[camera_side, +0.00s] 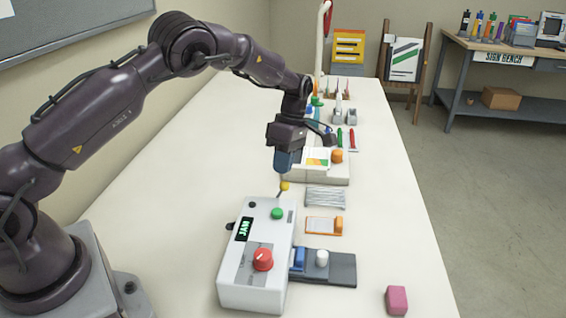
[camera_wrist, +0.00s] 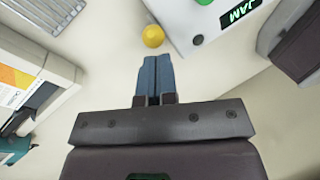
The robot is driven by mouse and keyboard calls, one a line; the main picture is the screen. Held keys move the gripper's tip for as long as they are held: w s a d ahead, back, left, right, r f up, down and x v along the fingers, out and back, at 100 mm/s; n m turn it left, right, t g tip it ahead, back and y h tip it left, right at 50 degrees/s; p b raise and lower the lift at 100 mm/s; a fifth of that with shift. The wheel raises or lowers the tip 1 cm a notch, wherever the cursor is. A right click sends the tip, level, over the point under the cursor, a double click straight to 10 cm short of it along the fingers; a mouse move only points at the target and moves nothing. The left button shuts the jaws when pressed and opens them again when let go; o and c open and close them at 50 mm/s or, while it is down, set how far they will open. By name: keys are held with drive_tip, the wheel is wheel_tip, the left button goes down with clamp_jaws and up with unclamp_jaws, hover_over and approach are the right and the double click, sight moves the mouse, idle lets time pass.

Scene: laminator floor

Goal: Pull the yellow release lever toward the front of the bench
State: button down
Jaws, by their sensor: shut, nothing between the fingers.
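The yellow release lever (camera_side: 284,187) has a round yellow knob on a thin dark stem at the far end of the white laminator box (camera_side: 228,290). In the wrist view the yellow knob (camera_wrist: 153,36) is just beyond my fingertips, beside the box's edge. The box (camera_wrist: 185,30) has a lit display reading JAM (camera_side: 244,229), a green button (camera_side: 277,213) and a red knob (camera_side: 263,260). My gripper (camera_side: 284,170) is shut and empty, pointing down just above the yellow knob. In the wrist view its blue fingers (camera_wrist: 155,60) are together. I cannot tell whether they touch the knob.
A dark tray with a blue and a white piece (camera_side: 342,268) sits right of the box. An orange-edged card (camera_side: 324,226), wire stack (camera_side: 325,197) and white machine with an orange knob (camera_side: 330,180) stand near. A pink block (camera_side: 397,300) lies at the front right.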

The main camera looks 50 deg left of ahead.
drive_tip(key=a+v, duration=0.1)
drive_tip(key=v, duration=1.2)
drive_tip(key=shift+a+r, duration=0.15)
drive_tip(key=shift+a, duration=0.1)
drive_tip(key=shift+s, duration=0.1)
